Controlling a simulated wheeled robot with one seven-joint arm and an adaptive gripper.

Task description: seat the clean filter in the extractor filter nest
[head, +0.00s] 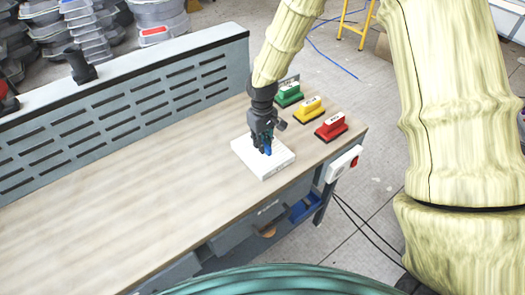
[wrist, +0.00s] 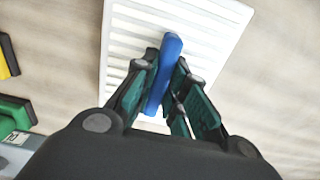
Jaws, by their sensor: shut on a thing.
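A white, square, slatted filter (head: 277,169) lies on the wooden bench top near its right end. It also shows in the wrist view (wrist: 215,22), with a blue bar-shaped handle (wrist: 170,48) standing on it. My gripper (head: 266,146) points down over the filter. Its fingers are shut on the blue handle from both sides, as the wrist view shows (wrist: 165,78). The filter looks flat on the bench, but I cannot tell whether it is touching or slightly raised. I cannot make out an extractor filter nest in either view.
Green (head: 289,93), yellow (head: 309,109) and red (head: 331,126) handled blocks stand in a row behind and right of the filter. A slotted grey back panel (head: 130,115) borders the bench. A white switch box (head: 344,164) is at the right edge. The left bench top is clear.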

